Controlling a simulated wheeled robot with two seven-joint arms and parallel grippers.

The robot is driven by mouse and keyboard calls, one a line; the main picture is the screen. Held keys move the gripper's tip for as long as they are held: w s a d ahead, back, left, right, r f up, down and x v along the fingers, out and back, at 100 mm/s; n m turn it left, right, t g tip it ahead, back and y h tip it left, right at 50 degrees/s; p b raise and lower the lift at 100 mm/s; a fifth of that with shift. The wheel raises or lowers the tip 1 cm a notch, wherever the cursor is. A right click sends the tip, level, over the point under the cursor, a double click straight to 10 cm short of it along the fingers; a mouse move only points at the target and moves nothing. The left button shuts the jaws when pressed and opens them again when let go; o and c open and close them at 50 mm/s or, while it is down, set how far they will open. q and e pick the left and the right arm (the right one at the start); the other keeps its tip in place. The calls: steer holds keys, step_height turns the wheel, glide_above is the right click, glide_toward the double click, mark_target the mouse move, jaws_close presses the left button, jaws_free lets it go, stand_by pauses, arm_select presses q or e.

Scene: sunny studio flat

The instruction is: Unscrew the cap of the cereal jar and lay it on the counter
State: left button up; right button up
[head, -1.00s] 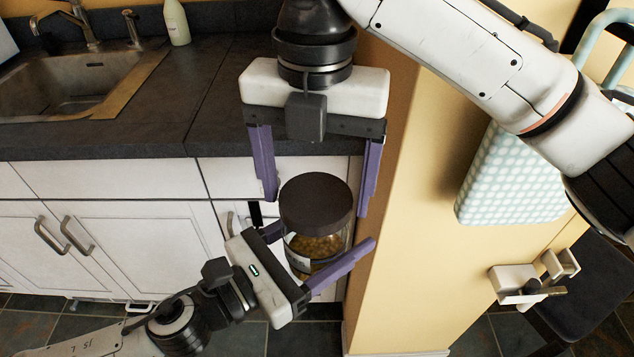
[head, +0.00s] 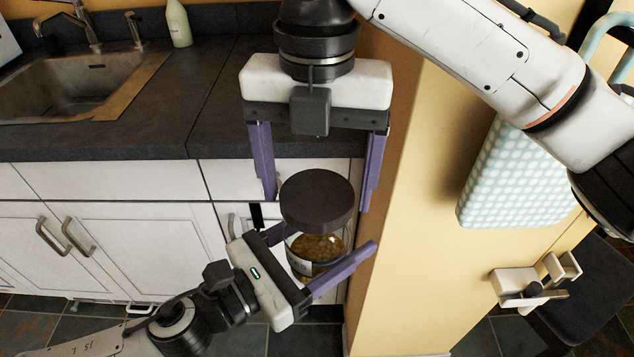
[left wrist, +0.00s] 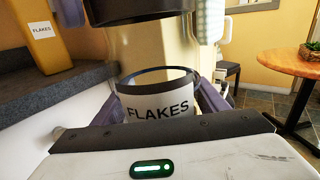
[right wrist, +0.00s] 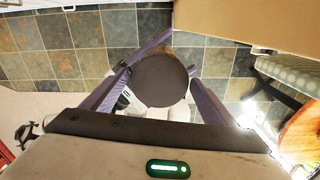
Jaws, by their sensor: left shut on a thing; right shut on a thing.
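The cereal jar (head: 318,249) is clear, holds golden flakes and hangs upright in front of the counter. Its FLAKES label (left wrist: 158,110) faces my left wrist camera. The dark brown cap (head: 316,200) is at the jar's top; I cannot tell how tightly it sits. My left gripper (head: 318,265) is shut around the jar's body from below left. My right gripper (head: 318,198) points down from above and is shut on the cap, one purple finger on each side. The cap also shows between these fingers in the right wrist view (right wrist: 160,80).
The dark counter (head: 218,95) is behind the jar, with clear room right of the sink (head: 75,85). A pale bottle (head: 179,25) stands at its back. A yellow FLAKES container (left wrist: 42,35) stands on the counter. The yellow wall end (head: 400,230) is close on the right.

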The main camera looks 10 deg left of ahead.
steer(key=shift+r, duration=0.7)
steer(key=shift+r, duration=0.15)
